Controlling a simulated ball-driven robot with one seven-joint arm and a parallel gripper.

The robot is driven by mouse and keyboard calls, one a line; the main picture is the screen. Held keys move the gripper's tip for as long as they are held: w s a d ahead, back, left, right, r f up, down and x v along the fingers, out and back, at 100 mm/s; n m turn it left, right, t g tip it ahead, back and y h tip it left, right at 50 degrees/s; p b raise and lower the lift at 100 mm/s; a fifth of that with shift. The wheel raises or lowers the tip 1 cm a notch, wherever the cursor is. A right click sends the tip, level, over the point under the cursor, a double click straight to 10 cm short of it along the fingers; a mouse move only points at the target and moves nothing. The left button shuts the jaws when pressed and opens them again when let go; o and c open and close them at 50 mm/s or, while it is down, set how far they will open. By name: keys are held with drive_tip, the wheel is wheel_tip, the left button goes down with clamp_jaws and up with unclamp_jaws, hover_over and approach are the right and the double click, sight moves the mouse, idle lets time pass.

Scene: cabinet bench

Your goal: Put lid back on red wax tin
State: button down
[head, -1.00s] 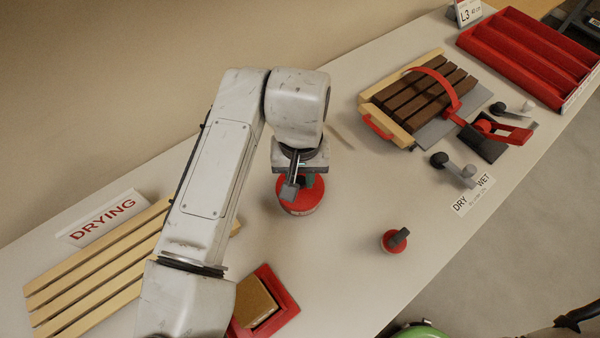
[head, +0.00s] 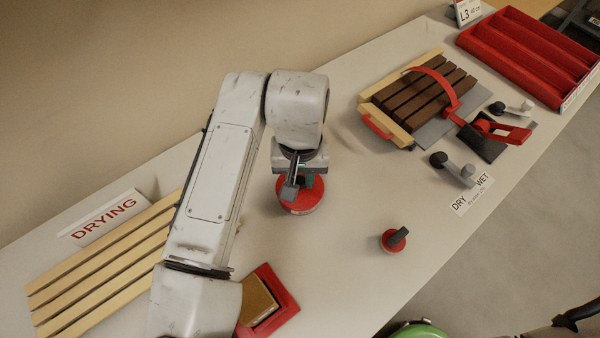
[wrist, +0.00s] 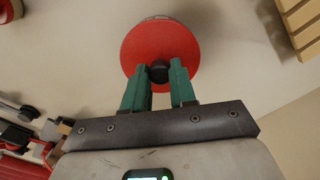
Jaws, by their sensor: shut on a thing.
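My gripper (head: 300,184) points down at the red wax tin in the middle of the bench. In the wrist view its two green fingers (wrist: 159,76) are shut on the dark knob of the round red lid (wrist: 136,48). In the head view the red lid (head: 289,198) lies over the tin (head: 303,212), whose pale side shows as a thin band below the red. The lid looks level and lined up with the tin. I cannot tell whether it is fully seated. My gripper hides the knob and the back of the lid in the head view.
A small red piece with a dark handle (head: 390,243) stands to the right. A red tray with a tan block (head: 257,301) is near the front. The slatted drying rack (head: 100,275) is left, the clamped brown slats (head: 420,98) right. Bench around the tin is clear.

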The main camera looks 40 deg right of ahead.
drive_tip(key=c, duration=0.8)
unclamp_jaws()
drive_tip(key=o, duration=0.4)
drive_tip(key=shift+o, duration=0.2)
drive_tip(key=shift+r+p, duration=3.05)
drive_tip(key=shift+r, duration=0.45)
drive_tip(key=shift+c, duration=0.5)
clamp_jaws()
